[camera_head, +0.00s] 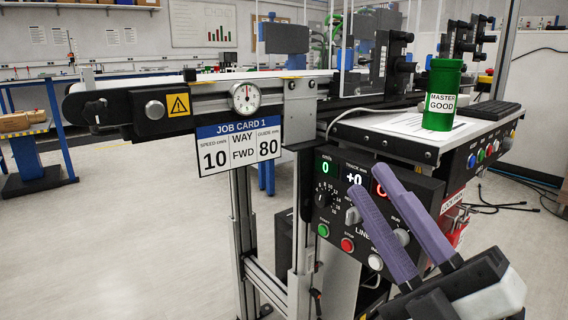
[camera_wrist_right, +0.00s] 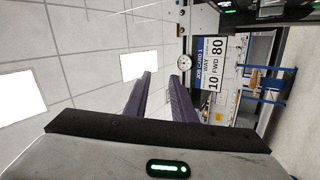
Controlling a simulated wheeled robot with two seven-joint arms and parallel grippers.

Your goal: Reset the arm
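My right gripper (camera_head: 367,180) comes in from the lower right of the head view, its two purple fingers pointing up and left in front of the control panel (camera_head: 340,215). In the right wrist view the fingers (camera_wrist_right: 161,76) stand apart with nothing between them, so it is open and empty. The fingers overlap part of the panel's right side in the head view; I cannot tell whether they touch it. My left gripper is in neither view.
A belt conveyor (camera_head: 300,76) crosses behind, with a job card (camera_head: 240,147) and dial (camera_head: 245,97) on its side. A green "MASTER GOOD" cylinder (camera_head: 441,100) stands upright on the side table (camera_head: 375,124). Open floor (camera_head: 120,240) lies at the left.

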